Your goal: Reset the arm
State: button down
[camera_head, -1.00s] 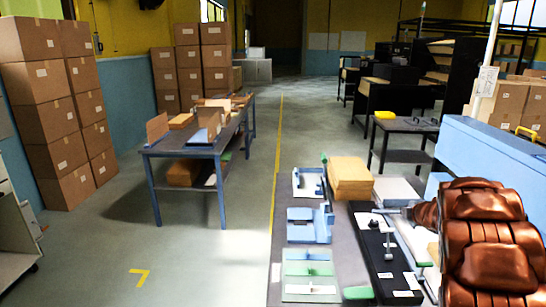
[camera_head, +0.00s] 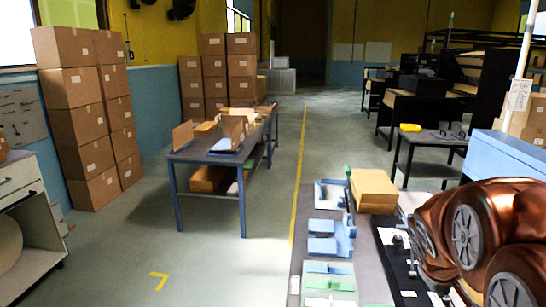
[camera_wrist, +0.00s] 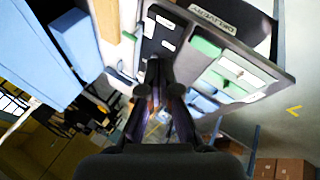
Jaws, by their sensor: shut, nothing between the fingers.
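My arm (camera_head: 475,240) shows as large copper-coloured links with grey round joint caps at the right of the head view, over the right part of the near workbench. In the wrist view my gripper (camera_wrist: 163,88) is at the middle, its two dark fingers drawn together with nothing between them. Below and behind it there, the bench top with its fixtures and a sheet marked "DELIVERY" (camera_wrist: 212,14) shows tilted. My gripper does not show in the head view; the arm links or the picture edge hide it.
The near bench (camera_head: 300,262) carries blue fixtures (camera_head: 330,238), a kraft-brown stack (camera_head: 373,190) and green-white plates. A blue-legged table (camera_head: 195,158) stands beyond a clear floor aisle. Box stacks (camera_head: 85,120) line the left wall. An open cabinet (camera_head: 30,205) holds a pale round object.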

jog(key=s+a+f+m+g+y, duration=0.1)
jog(key=s+a+f+g+y, duration=0.1)
jog(key=s+a, duration=0.8)
jog(key=s+a+f+m+g+y, duration=0.1)
jog(key=s+a+f+g+y, duration=0.1)
jog(key=s+a, duration=0.8)
jog(key=s+g+y, duration=0.1)
jog(key=s, duration=0.3)
jog(key=shift+s+f+g, duration=0.15)
jog(key=shift+f+g, duration=0.05)
jog(key=shift+g, duration=0.1)
